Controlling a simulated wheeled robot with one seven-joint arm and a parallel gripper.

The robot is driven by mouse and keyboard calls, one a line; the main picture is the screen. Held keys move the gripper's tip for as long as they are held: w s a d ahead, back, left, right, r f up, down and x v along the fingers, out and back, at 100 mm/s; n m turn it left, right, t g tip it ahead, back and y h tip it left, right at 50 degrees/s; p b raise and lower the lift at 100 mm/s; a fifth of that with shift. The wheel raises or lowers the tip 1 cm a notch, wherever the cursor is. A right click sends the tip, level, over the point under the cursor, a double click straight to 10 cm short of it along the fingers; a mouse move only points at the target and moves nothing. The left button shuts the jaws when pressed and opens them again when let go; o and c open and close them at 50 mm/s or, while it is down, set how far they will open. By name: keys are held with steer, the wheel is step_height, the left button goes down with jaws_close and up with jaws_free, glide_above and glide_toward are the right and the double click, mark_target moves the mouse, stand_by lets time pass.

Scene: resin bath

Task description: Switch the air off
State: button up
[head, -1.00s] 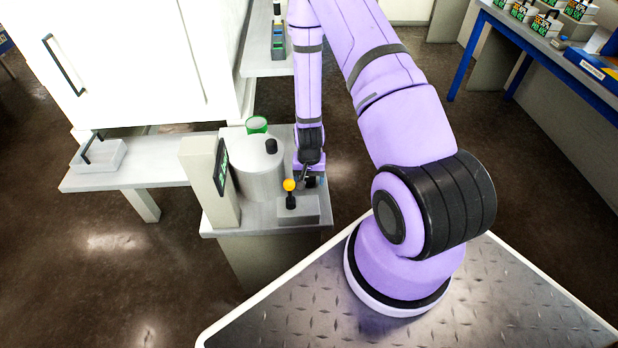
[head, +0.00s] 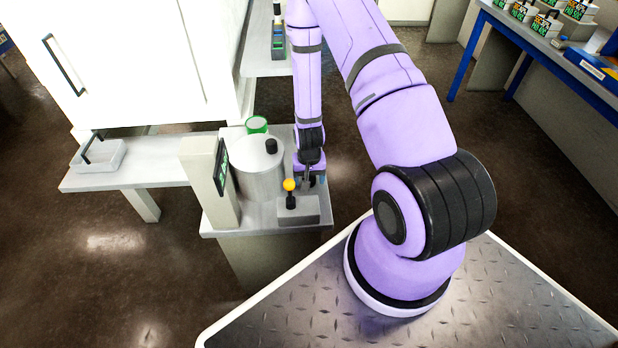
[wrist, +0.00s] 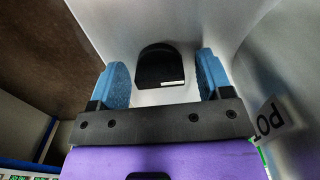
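A lever with a yellow-orange ball (head: 289,184) stands upright on a low grey box (head: 300,212) at the front of the bench. A steel pot (head: 261,178) with a black knob (head: 271,146) on top stands behind and left of it. My gripper (head: 312,182) is low beside the pot, just behind the lever. In the wrist view its two blue fingers (wrist: 162,82) are apart. A black rounded piece (wrist: 160,66) with a thin white strip shows between and beyond them; no contact is visible. I cannot tell which control it is.
An upright panel with a dark screen (head: 221,167) stands left of the pot. A green-rimmed cup (head: 257,125) is behind it. A pale tray (head: 97,156) sits on the left shelf. A curved grey wall with a partial label (wrist: 270,118) is close on the right in the wrist view.

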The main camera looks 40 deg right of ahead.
steer(key=shift+r, duration=0.15)
step_height(320, 180, up, 10)
steer(key=shift+r, duration=0.25)
stand_by(0.5)
steer(key=shift+r, duration=0.1)
stand_by(0.4)
steer(key=a+r+n+t, duration=0.1)
steer(key=a+r+n, duration=0.15)
steer(key=r, duration=1.05)
steer(key=a+r+n+t, duration=0.15)
steer(key=a+r, duration=0.25)
steer(key=r, duration=1)
steer(key=s+a+r+n+t, duration=0.1)
steer(key=s+a+r, duration=0.1)
steer(key=s+r, duration=0.6)
steer(key=s+a+r+n+t, duration=0.1)
steer(key=s+a+r, duration=0.1)
steer(key=s+r, duration=0.7)
steer(key=shift+s+n+t, duration=0.3)
steer(key=shift+s+t, duration=0.05)
steer(key=shift+s, duration=0.55)
steer(key=shift+a, duration=0.1)
